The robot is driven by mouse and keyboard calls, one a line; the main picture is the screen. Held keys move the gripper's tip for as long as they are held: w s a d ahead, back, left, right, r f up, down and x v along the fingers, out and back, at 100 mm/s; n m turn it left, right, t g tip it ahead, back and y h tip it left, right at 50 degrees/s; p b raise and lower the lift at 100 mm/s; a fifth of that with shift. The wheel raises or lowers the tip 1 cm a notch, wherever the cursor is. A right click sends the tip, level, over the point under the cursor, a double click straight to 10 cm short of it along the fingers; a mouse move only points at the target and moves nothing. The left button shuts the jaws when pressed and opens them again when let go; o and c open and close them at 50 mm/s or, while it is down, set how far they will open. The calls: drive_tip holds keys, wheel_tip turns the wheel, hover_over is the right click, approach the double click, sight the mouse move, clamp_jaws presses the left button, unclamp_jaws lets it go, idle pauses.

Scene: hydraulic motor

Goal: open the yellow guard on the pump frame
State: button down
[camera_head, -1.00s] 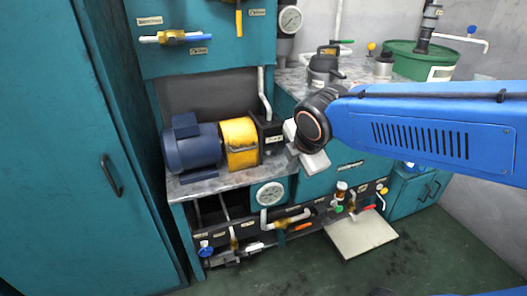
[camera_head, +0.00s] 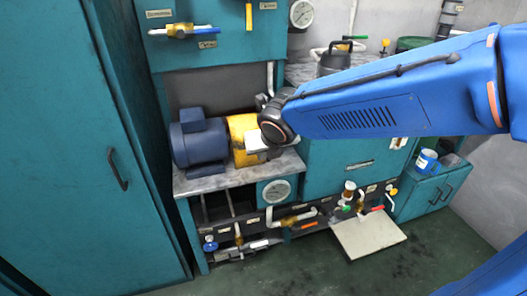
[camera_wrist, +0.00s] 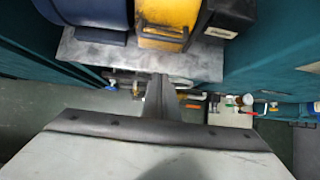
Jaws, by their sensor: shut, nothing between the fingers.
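The yellow guard (camera_head: 238,130) sits on the pump frame between the blue motor (camera_head: 197,140) and a black block. It is a rounded cover and looks closed. In the wrist view the guard (camera_wrist: 165,17) is at the top centre, with a dark handle bar across its front, and the black block (camera_wrist: 222,17) stands to its right. My gripper (camera_head: 258,152) is in front of the guard's right part and hides some of it. In the wrist view my gripper (camera_wrist: 160,88) is shut and empty, pointing below the guard near the shelf's front edge. I cannot tell any contact.
The guard and motor stand on a grey shelf (camera_head: 215,184). Below it are a gauge (camera_head: 276,192) and several valves and pipes. A tall teal cabinet (camera_head: 80,150) stands on the left. A pale plate (camera_head: 367,236) lies low at the front, with open floor before it.

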drive_tip(key=w+a+f, duration=0.2)
drive_tip(key=w+f, duration=0.1)
drive_tip(key=w, duration=0.4)
drive_tip(key=shift+f, duration=0.3)
drive_tip(key=shift+a+r, duration=0.1)
idle(0.5)
